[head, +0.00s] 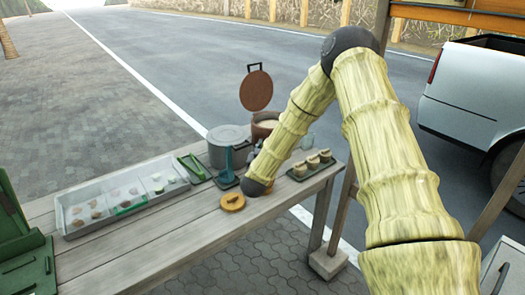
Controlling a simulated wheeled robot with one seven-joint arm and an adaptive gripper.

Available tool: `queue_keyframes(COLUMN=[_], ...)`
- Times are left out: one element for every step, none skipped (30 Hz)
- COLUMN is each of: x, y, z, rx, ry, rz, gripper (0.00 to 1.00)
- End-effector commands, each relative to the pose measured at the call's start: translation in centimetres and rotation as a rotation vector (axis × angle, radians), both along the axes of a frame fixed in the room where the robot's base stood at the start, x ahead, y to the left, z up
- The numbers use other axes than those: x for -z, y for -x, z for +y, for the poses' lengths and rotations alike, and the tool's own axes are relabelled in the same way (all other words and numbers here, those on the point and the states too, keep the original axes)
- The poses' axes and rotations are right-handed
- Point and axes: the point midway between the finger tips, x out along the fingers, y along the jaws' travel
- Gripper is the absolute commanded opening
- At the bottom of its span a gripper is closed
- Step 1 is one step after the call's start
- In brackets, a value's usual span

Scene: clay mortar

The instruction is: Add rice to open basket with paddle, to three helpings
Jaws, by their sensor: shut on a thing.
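A brown pot (266,130) with white rice showing inside stands open at the far side of the table, its round brown lid (256,90) raised upright behind it. My arm reaches down to the table, and my gripper (253,157) is a small grey shape in front of the pot, largely hidden by my wrist. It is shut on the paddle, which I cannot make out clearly. A round yellow basket lid (232,202) lies flat on the table to the left of my wrist. An orange-tan basket (271,189) shows only as an edge behind my wrist; its inside is hidden.
A grey lidded pot (229,146) and a blue holder (228,168) stand left of my gripper, with green tongs (194,168) beside them. Several small baskets sit on a dark tray (296,176) at right. A compartmented tray (125,192) lies left. The front tabletop (165,238) is clear.

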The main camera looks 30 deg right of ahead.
Motion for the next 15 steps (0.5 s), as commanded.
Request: queue_keyframes(x=[-0.7, -0.9, -1.2, -1.4, -1.7, -2.0, -2.2, -2.4, -2.7, -2.9, -3.2, -3.5, -3.7, -4.0, -4.3], y=[0.0, 0.0, 0.0, 0.0, 0.0, 0.0, 0.0, 0.0, 0.0, 0.0, 0.0, -0.1, -0.1, -0.1, -0.1], z=[0.0, 0.0, 0.0, 0.0, 0.0, 0.0, 0.0, 0.0, 0.0, 0.0, 0.1, 0.1, 0.1, 0.1, 0.1], rx=[0.000, 0.000, 0.000, 0.000, 0.000, 0.000, 0.000, -0.001, -0.001, -0.001, -0.001, -0.001, -0.001, -0.001, -0.001], ry=[0.001, 0.001, 0.001, 0.001, 0.001, 0.001, 0.001, 0.001, 0.001, 0.001, 0.001, 0.001, 0.001, 0.001, 0.001], rz=[-0.001, -0.001, -0.001, -0.001, -0.001, -0.001, -0.001, -0.001, -0.002, -0.002, -0.002, -0.002, -0.003, -0.003, -0.003], gripper=[0.00, 0.00, 0.00, 0.00, 0.00, 0.00, 0.00, 0.00, 0.00, 0.00, 0.00, 0.00, 0.00, 0.00, 0.00])
